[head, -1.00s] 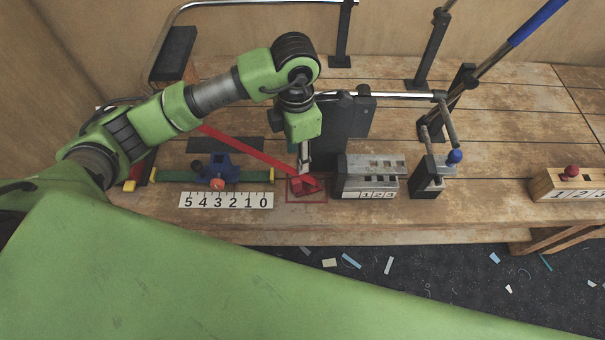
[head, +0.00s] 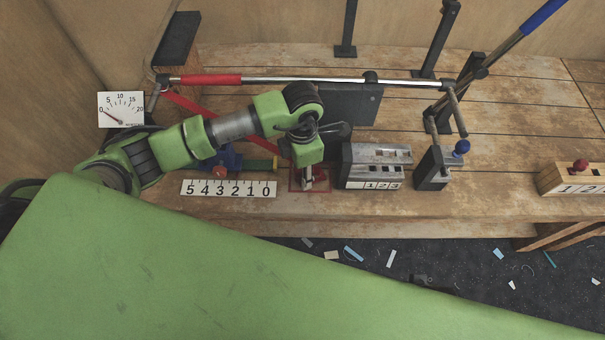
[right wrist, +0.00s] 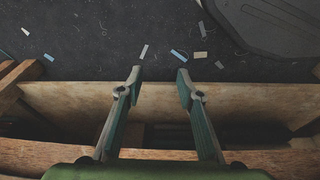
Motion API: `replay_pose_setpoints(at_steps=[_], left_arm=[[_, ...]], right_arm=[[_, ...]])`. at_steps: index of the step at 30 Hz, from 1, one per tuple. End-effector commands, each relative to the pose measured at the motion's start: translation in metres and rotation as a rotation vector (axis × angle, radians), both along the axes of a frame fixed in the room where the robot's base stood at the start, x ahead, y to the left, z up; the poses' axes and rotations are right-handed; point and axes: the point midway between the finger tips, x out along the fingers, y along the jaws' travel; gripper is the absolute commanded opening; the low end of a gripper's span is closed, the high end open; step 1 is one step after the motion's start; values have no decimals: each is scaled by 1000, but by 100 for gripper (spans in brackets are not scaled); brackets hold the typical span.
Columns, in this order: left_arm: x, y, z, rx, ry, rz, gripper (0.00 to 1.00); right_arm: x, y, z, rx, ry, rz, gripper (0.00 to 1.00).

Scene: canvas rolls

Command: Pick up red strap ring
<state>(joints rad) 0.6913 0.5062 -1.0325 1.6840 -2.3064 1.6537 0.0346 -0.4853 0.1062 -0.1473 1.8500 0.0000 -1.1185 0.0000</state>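The red strap (head: 188,104) runs from the upper left of the bench down to the right and passes behind my left arm. Its red ring end (head: 320,174) lies at a red square outline on the bench and is mostly hidden by my left gripper. My left gripper (head: 308,183) points straight down over this spot; its fingers are small and partly hidden, so I cannot tell whether they hold the ring. My right gripper (right wrist: 160,80) is open and empty in the right wrist view, above the bench's edge and the floor.
A metal bar with a red grip (head: 211,80) crosses behind my left arm. A numbered block (head: 376,168) stands just right of the left gripper, then a blue-knobbed block (head: 434,170). A number strip (head: 228,189) lies to the left. A dial (head: 121,110) stands at far left.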

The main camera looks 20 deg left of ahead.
Motion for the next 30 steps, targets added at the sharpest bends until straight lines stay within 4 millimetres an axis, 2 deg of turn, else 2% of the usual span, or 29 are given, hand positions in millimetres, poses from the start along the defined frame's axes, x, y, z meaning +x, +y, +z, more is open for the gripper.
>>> replay_pose_setpoints(at_steps=[4,5,6,9,22,26,30], left_arm=[[0,0,0,0,0,0,35],[0,0,0,-1,-1,0,32],[0,0,0,-1,-1,0,22],[0,0,0,0,0,0,0],[-1,0,3,0,-1,0,0],[-3,-1,13,0,-3,-1,0],[-2,-1,34,-1,-6,-1,0]], right_arm=[[0,0,0,0,1,0,34],[0,0,0,0,1,0,34],[0,0,0,0,1,0,34],[0,0,0,0,1,0,34],[0,0,0,0,-1,0,34],[-1,0,-1,1,0,1,34],[-4,-1,-16,-2,10,2,34]])
